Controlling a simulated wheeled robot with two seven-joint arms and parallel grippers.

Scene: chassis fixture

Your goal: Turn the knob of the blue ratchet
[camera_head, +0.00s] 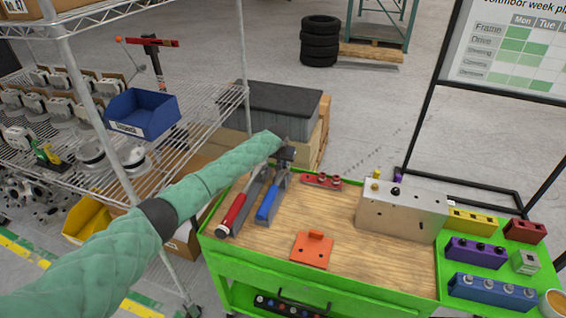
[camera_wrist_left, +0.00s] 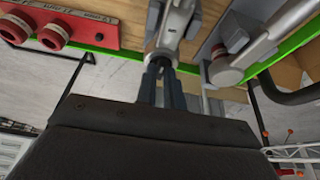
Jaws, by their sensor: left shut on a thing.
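The blue ratchet (camera_head: 268,204) lies on the wooden top of the green cart, its blue handle toward the front and its grey head toward the back. My left gripper (camera_head: 287,154) is over the head end. In the left wrist view my two dark fingers (camera_wrist_left: 160,84) are shut on the knob at the end of the grey ratchet head (camera_wrist_left: 174,34). The knob is mostly hidden between the fingers. The blue handle is out of that view. My right gripper is in neither view.
A red-handled ratchet (camera_head: 233,212) lies close on the left. A red strip with knobs (camera_head: 322,182) lies to the right. An orange plate (camera_head: 312,250) and a metal block (camera_head: 400,212) sit further right. Wire shelving (camera_head: 190,105) stands left of the cart.

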